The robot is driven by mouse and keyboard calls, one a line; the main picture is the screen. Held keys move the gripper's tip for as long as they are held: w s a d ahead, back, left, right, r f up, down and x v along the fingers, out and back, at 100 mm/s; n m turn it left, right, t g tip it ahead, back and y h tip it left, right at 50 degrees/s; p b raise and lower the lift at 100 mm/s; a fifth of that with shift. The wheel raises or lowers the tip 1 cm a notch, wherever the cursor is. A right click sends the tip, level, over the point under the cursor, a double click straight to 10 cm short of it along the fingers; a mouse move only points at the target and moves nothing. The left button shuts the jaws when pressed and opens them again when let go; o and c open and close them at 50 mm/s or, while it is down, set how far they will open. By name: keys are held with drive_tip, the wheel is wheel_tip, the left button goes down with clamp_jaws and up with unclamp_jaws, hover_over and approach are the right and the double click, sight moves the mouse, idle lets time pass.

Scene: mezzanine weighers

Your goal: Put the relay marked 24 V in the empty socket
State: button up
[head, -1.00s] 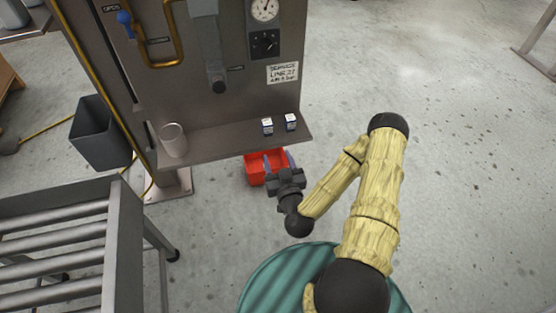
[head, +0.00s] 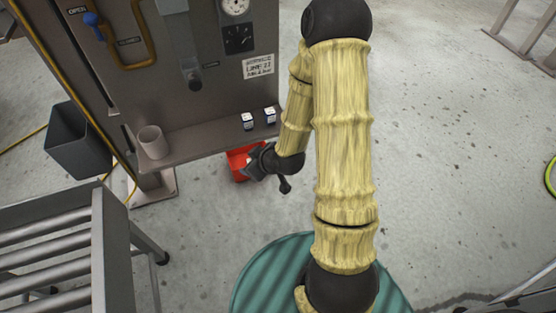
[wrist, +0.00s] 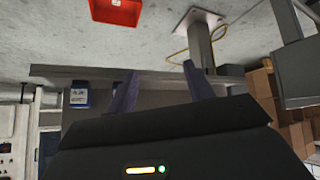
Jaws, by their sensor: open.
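Two small blue-and-white relays stand on the panel's shelf (head: 205,137) near its right end: a left one (head: 247,121) and a right one (head: 269,116). Their markings are too small to read in the head view. In the wrist view one blue relay (wrist: 79,97) with a pale label shows left of my fingers; I cannot read its label surely. My gripper (head: 250,167) is in front of and below the shelf, over the red bin. In the wrist view its two fingers (wrist: 160,88) are apart with nothing between them. I cannot make out an empty socket.
A red bin (head: 238,172) sits on the floor below the shelf; it also shows in the wrist view (wrist: 116,12). A pale cup (head: 153,142) stands at the shelf's left end. A roller conveyor (head: 45,255) is at left, a dark bin (head: 80,140) beyond it.

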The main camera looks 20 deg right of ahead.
drive_tip(key=s+d+r+m+g+h, duration=0.1)
drive_tip(key=s+r+m+g, duration=0.1)
drive_tip(key=s+r, duration=0.4)
drive_tip(key=s+d+r+m+g+h, duration=0.2)
drive_tip(key=s+r+m+g, duration=0.1)
drive_tip(key=s+r, duration=0.3)
wheel_tip(320, 180, up, 2)
drive_tip(key=shift+d+r+m+h, duration=0.2)
drive_tip(key=shift+m+h, duration=0.1)
drive_tip(key=shift+m, duration=0.5)
drive_tip(key=shift+o, duration=0.5)
drive_tip(key=shift+w, duration=0.15)
